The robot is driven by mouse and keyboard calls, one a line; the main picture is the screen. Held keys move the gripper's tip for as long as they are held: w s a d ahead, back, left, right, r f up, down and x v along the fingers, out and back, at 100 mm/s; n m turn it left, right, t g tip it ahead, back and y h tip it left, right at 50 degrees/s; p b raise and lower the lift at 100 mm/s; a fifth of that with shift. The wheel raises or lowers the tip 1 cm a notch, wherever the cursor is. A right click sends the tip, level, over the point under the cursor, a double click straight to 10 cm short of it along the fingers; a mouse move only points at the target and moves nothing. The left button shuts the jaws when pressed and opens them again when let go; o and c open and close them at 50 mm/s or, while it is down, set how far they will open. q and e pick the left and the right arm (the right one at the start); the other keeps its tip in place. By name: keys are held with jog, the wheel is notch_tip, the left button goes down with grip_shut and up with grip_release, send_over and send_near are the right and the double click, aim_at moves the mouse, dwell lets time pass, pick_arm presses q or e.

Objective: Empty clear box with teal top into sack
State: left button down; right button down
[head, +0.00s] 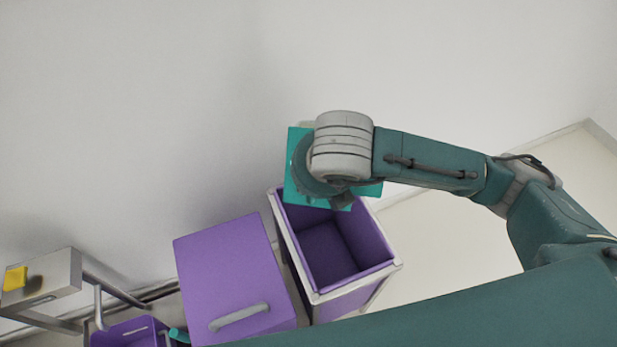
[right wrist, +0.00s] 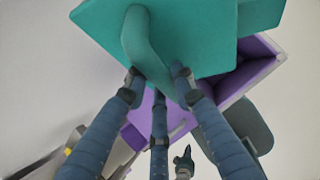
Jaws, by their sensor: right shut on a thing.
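The box with the teal top (head: 298,180) hangs above the far end of the open purple sack (head: 345,285) in the head view. My right gripper (head: 343,200) hides much of the box. In the right wrist view, the teal top (right wrist: 205,30) fills the upper part, and my right gripper (right wrist: 155,85) is shut on its raised handle (right wrist: 150,50). The box's clear body is mostly hidden. The sack stands open in a light frame, with its visible inside looking empty.
A purple box with a grey handle (head: 225,265) stands left of the sack. Farther left are a metal cart (head: 45,280) with a yellow item (head: 15,278) and a smaller purple bin (head: 125,333). A wall is behind; open floor lies right of the sack.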

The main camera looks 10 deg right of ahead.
jog(key=shift+s+a+f+t+b, duration=0.1)
jog(key=shift+s+f+t+b, duration=0.35)
jog(key=shift+b, duration=0.75)
jog(key=shift+s+f+t+b, duration=0.1)
jog(key=shift+f+t+b, duration=0.4)
jog(key=shift+b, duration=0.65)
jog(key=shift+s+f+t+h+b, duration=0.45)
jog(key=shift+f+h+b, duration=0.1)
jog(key=shift+b, duration=0.3)
